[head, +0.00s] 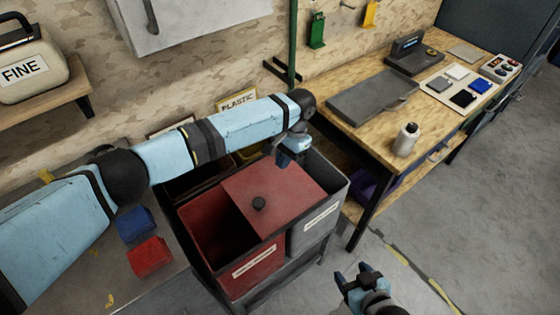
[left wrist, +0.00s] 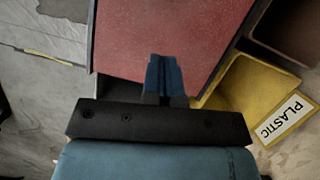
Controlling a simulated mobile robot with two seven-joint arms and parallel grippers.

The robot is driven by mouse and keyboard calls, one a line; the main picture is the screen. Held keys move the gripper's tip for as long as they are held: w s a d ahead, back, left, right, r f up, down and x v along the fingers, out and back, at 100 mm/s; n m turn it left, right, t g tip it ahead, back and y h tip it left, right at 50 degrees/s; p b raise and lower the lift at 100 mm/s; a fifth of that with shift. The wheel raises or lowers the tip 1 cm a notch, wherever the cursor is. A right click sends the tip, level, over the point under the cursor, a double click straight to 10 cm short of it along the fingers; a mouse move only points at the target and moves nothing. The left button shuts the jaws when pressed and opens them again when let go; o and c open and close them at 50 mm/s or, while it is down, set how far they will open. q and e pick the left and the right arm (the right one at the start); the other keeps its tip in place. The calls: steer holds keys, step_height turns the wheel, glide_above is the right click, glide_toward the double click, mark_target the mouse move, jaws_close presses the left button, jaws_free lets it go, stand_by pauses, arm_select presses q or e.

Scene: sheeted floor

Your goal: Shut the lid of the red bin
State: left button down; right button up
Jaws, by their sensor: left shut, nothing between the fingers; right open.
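The red bin (head: 213,233) stands in a dark frame in the middle of the head view. Its flat red lid (head: 290,187) with a black knob (head: 259,203) lies shifted to the right. The left part of the bin's mouth is open, and the lid's right part reaches over the grey bin (head: 315,233). My left gripper (head: 288,160) is shut and empty at the lid's far edge, near its far right corner. In the left wrist view the shut fingers (left wrist: 164,65) overlap the lid's edge (left wrist: 160,35); contact is unclear. My right gripper (head: 357,277) is open, low and right of the bins.
A yellow bin (left wrist: 235,85) labelled PLASTIC is beside the lid in the left wrist view. Blue (head: 136,225) and red (head: 149,257) blocks lie left of the red bin. A wooden workbench (head: 345,130) stands at right. The floor at lower right is mostly clear.

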arm_select(q)
glide_above(267, 200)
steer(key=w+d, duration=0.3)
steer(key=f, duration=0.7)
steer(key=shift+s, duration=0.2)
steer(key=shift+s+a+f+p, duration=0.1)
steer(key=shift+s+a+p, duration=0.7)
steer(key=shift+s+a, duration=0.1)
steer(key=shift+s+a+f, duration=0.1)
steer(key=shift+s+a, duration=0.3)
steer(key=shift+a, duration=0.05)
steer(key=shift+f, duration=0.1)
steer(key=shift+a, duration=0.15)
